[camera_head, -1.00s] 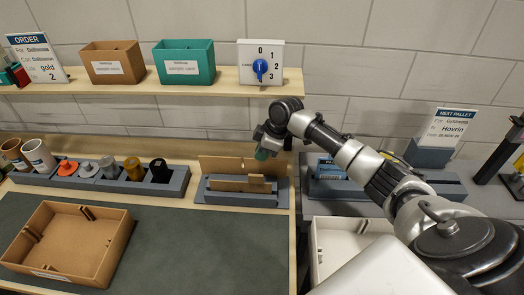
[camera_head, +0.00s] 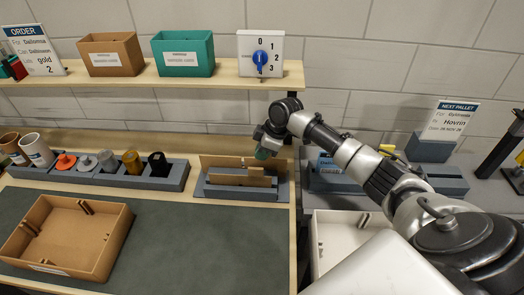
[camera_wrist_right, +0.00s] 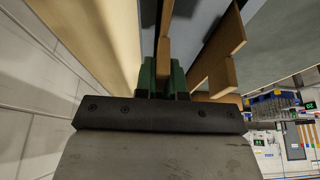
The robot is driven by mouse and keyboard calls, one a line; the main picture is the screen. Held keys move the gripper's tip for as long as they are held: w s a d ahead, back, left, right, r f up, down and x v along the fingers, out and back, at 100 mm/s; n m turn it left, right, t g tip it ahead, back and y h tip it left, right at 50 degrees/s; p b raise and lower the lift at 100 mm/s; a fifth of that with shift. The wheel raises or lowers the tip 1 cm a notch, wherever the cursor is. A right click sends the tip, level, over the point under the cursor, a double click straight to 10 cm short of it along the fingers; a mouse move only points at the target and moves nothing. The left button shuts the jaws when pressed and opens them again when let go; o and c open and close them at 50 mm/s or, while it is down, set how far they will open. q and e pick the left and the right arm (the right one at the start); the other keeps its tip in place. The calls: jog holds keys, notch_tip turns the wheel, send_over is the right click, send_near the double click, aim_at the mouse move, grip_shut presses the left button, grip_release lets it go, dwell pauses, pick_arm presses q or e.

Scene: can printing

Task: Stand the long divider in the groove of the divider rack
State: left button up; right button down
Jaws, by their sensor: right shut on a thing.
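The divider rack (camera_head: 243,198) is a grey slotted block at the right end of the work table. The long divider (camera_head: 218,161), a thin tan panel, is upright at the rack's back edge. My right gripper (camera_head: 263,152) is at its right end. In the right wrist view my right gripper (camera_wrist_right: 163,80) has green fingertips shut on the long divider (camera_wrist_right: 166,28). Whether its lower edge sits in the groove is hidden. A shorter notched divider (camera_head: 238,179) stands in front of it in the rack; it also shows in the right wrist view (camera_wrist_right: 222,55). My left gripper is out of view.
A brown open tray (camera_head: 108,258) lies on the dark mat left of the rack. A grey holder (camera_head: 178,178) with several pots and caps stands along the back. The shelf (camera_head: 225,84) is above. A white tray (camera_head: 318,250) is at right.

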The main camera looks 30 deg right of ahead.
jog(key=c, duration=1.1)
grip_release()
jog(key=shift+c, duration=0.2)
jog(key=b+v, duration=0.1)
jog(key=v, duration=0.6)
jog(key=shift+d+r+b, duration=0.1)
jog(key=shift+r+b, duration=0.15)
jog(key=shift+b, duration=0.15)
